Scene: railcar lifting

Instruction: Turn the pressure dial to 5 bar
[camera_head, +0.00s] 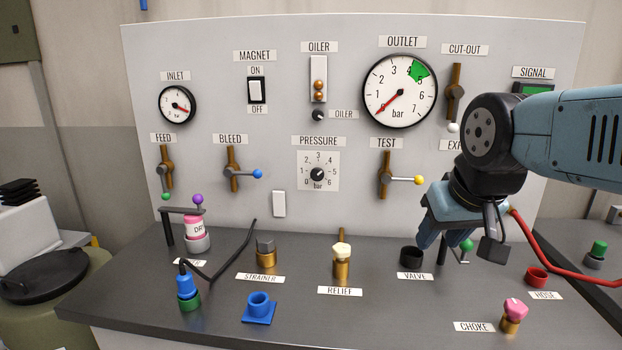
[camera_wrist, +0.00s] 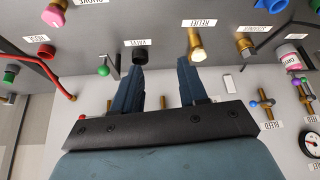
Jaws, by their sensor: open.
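The pressure dial (camera_head: 318,174) is a small black knob on a white square scale marked 0 to 6 bar, in the lower middle of the upright panel. Its pointer mark is too small to read surely. The outlet gauge (camera_head: 400,91) above right has a red needle pointing lower left near 0 and a green sector around 4 to 5. My gripper (camera_head: 448,238) is open and empty, in front of the panel's right side, right of and below the dial and apart from it. In the wrist view its two fingers (camera_wrist: 160,80) stand apart; the dial is not visible there.
The test lever (camera_head: 386,175) with a yellow ball lies between dial and gripper. The relief fitting (camera_head: 341,262) stands on the counter below the dial; the black valve cup (camera_head: 411,257) is near my gripper. A red hose (camera_head: 560,258) runs at the right.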

